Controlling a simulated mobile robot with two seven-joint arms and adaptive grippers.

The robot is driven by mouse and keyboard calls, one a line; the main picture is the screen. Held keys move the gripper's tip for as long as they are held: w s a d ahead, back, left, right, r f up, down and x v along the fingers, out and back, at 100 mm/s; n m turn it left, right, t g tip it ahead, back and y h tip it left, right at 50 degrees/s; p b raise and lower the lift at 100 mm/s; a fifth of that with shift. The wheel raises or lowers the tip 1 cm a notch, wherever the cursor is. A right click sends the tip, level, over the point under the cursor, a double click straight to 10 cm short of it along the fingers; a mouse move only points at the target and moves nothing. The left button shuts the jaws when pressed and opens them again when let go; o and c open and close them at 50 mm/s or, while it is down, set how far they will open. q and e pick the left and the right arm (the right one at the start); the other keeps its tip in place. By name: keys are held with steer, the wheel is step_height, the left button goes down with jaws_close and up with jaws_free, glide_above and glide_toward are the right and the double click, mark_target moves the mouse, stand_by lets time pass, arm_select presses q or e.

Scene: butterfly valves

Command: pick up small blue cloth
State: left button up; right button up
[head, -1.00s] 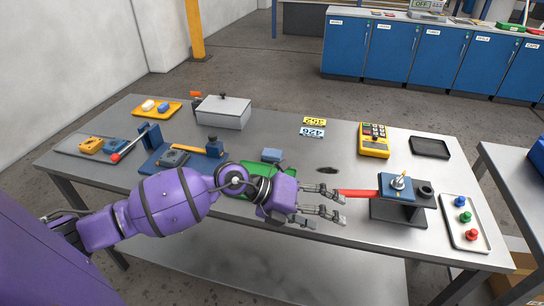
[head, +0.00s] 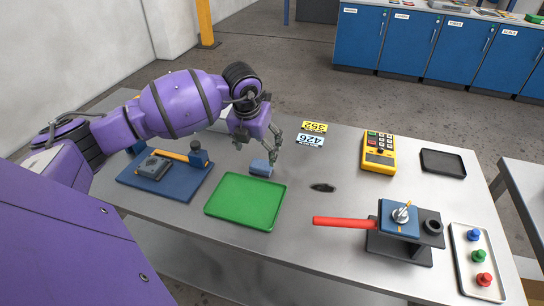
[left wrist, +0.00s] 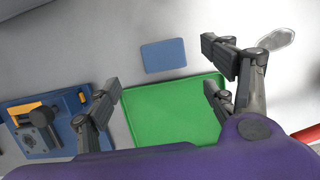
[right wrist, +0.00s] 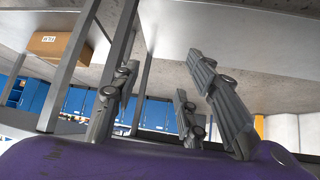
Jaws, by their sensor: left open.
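The small blue cloth (head: 260,168) lies on the grey table just behind the green tray's far right corner. It also shows in the left wrist view (left wrist: 163,55), ahead of and between my open fingers. My left gripper (head: 272,152) is open and empty, pointing down, and in the head view its fingers hang close over the cloth. In the left wrist view its fingertips (left wrist: 160,70) stand apart on either side. I cannot tell the exact height above the cloth. My right gripper (right wrist: 165,90) shows only in the right wrist view, fingers apart, with nothing between them, near table legs.
A green tray (head: 246,201) lies in front of the cloth. A blue fixture (head: 165,180) sits left. A dark patch (head: 323,187) is on the table to the right.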

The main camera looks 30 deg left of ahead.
mark_target(261, 164)
arm_select(q)
steer(key=shift+w+f, duration=0.6)
steer(key=shift+f, duration=0.1)
steer(key=shift+s+f, duration=0.15)
steer(key=shift+f, duration=0.45)
steer(key=shift+s+f, duration=0.15)
steer(key=shift+f, duration=0.45)
steer(key=x, duration=0.3)
steer(key=shift+w+d+f+p, duration=0.15)
steer(key=shift+w+f+p, duration=0.05)
steer(key=shift+f+p, duration=0.1)
steer(key=shift+f, duration=0.15)
steer(key=c, duration=1)
arm_select(e)
steer(key=shift+s, duration=0.6)
